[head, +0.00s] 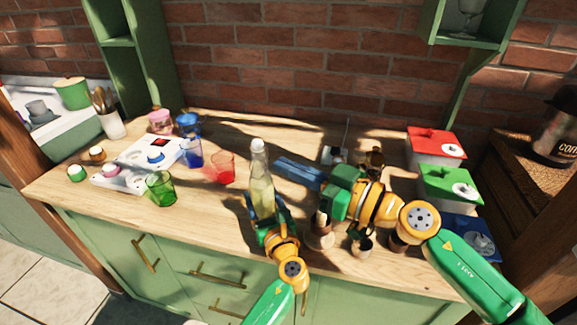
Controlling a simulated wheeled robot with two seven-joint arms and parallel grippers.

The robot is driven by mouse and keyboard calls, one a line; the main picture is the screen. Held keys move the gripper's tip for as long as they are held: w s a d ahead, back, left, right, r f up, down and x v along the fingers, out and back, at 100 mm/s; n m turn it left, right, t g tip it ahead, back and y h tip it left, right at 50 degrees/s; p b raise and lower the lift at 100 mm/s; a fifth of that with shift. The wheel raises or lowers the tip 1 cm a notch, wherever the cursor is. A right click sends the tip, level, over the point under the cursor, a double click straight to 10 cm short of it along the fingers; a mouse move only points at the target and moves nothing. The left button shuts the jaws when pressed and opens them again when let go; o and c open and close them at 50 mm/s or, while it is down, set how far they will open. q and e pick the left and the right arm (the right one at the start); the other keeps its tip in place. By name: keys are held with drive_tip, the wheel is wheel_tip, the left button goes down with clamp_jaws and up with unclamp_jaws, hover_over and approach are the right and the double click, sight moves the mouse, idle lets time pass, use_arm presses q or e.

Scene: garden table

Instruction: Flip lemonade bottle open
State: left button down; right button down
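The lemonade bottle (261,178) is clear glass with pale yellow liquid and stands upright near the middle of the wooden counter. Its light-coloured top (257,146) is in place; the small catch detail is too small to make out. My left gripper (264,203) comes up from the front, with its blue fingers on either side of the lower bottle, shut on it. My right gripper (280,165) reaches in from the right, its blue fingers together with no visible gap. Their tips are just right of the bottle's upper part, and seem apart from it.
Red (223,168), blue (192,153) and green (160,189) glasses stand left of the bottle, by a white tray (122,182). Red (436,142), green (451,181) and blue boxes line the right side. Small items crowd beneath my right arm.

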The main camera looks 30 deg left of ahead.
sight(266, 208)
use_arm(q)
unclamp_jaws()
drive_tip(key=shift+f, duration=0.1)
drive_tip(key=v, duration=0.6)
drive_tip(key=shift+f+b, duration=0.1)
drive_tip(key=shift+b, duration=0.2)
drive_tip(key=shift+s+d, duration=0.35)
drive_tip(key=shift+d, duration=0.05)
